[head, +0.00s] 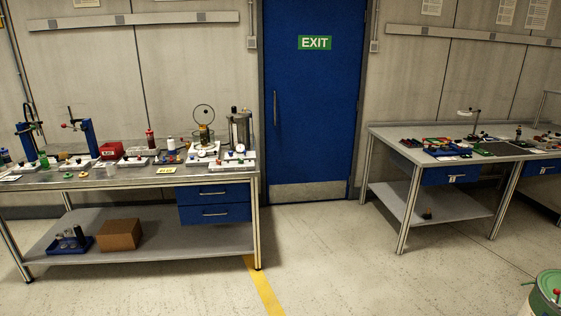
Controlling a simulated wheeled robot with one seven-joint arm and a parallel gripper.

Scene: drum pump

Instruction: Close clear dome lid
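A round, clear, dark-rimmed disc (203,114) stands upright above a small brass-coloured vessel (206,134) at the right part of the left workbench. It looks like the clear dome lid, raised open, but it is too small to be sure. A tall clear cylinder apparatus (240,130) stands just right of it. My gripper is not in view.
The left workbench (130,178) carries several small devices, a red bin (111,150) and blue clamp stands. A right workbench (460,160) holds trays. A blue exit door (313,110) is between them. A green drum (547,297) is at lower right. The middle floor is clear.

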